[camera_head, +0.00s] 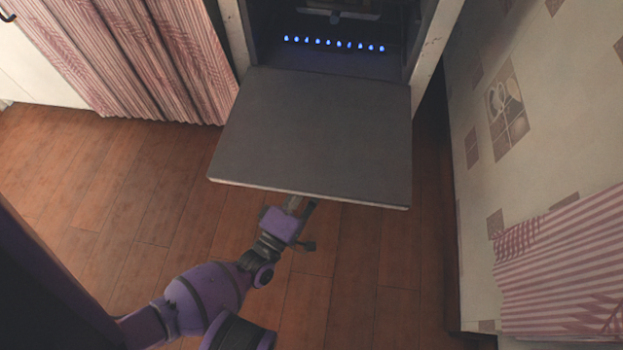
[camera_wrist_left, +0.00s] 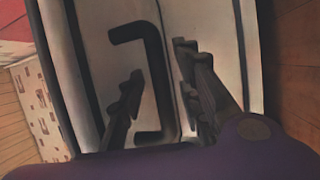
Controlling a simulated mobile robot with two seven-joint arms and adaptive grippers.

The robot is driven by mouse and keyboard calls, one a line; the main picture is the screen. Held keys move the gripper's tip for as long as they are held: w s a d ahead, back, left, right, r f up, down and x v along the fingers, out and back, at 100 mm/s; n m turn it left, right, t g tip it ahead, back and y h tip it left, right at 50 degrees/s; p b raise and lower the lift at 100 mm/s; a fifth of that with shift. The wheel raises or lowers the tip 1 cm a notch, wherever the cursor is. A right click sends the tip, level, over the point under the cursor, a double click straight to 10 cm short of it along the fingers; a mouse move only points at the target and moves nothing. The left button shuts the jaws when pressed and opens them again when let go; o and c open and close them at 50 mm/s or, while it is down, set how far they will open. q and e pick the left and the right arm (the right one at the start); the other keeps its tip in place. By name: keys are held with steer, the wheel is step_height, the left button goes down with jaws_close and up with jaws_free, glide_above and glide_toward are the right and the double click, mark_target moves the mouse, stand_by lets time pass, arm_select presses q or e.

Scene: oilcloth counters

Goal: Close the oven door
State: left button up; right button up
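The oven door (camera_head: 315,135) hangs open, folded down to about level in front of the lit oven cavity (camera_head: 335,45). In the left wrist view, the door's pale outer face (camera_wrist_left: 205,30) carries a black bracket-shaped handle (camera_wrist_left: 153,75). My left gripper (camera_head: 300,204) is at the door's front edge, its fingertips partly hidden by the door. In the left wrist view, my left gripper's fingers (camera_wrist_left: 162,75) are spread apart, with the handle showing between them. I cannot tell whether they touch it. My right gripper is not in view.
A pink striped curtain (camera_head: 130,60) hangs left of the oven. A patterned oilcloth counter side (camera_head: 530,130) and striped cloth (camera_head: 560,270) stand close on the right. The wooden floor (camera_head: 350,270) is clear below the door.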

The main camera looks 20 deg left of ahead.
arm_select(q)
jaws_close()
steer(key=shift+r, duration=0.1)
